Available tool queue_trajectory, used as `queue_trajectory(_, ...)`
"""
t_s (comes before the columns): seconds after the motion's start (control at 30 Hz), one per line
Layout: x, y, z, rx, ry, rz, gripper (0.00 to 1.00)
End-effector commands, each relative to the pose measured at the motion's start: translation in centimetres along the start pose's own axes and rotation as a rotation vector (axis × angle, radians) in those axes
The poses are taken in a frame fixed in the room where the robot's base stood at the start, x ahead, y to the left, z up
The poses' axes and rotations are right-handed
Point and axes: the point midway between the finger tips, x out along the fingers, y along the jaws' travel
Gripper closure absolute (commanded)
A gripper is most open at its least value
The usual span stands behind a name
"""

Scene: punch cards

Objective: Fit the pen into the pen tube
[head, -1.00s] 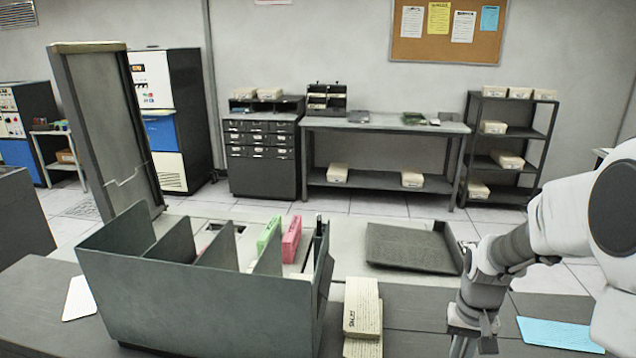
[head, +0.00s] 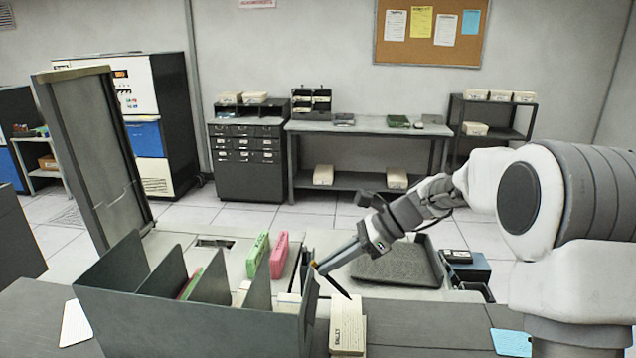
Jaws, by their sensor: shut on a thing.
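My gripper (head: 323,267) reaches in from the right, with its tips beside the right end of the grey divided rack (head: 190,322). It is shut on a thin dark pen (head: 338,287), held crosswise and slanting down to the right, with a small orange spot at its upper end. A narrow dark upright piece (head: 305,262) at the rack's right end looks like the pen tube. It is partly hidden by the rack wall and close to the pen's upper end. I cannot tell whether they touch.
A cream card stack (head: 347,328) lies just below the pen. Green (head: 257,255) and pink (head: 279,254) blocks stand behind the rack dividers. A dark tray (head: 397,266) lies behind my gripper. A blue card (head: 511,343) lies at the right.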

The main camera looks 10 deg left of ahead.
Motion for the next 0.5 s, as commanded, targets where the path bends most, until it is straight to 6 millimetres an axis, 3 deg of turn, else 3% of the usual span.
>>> queue_trajectory(0.1, -1.9, -1.6, 4.0, 0.066, -0.121, -0.095, 1.0)
queue_trajectory(0.3, -4.8, -4.2, 9.2, 0.138, -0.317, -0.242, 1.0)
queue_trajectory(0.5, -6.2, -6.0, 11.5, 0.161, -0.497, -0.348, 1.0)
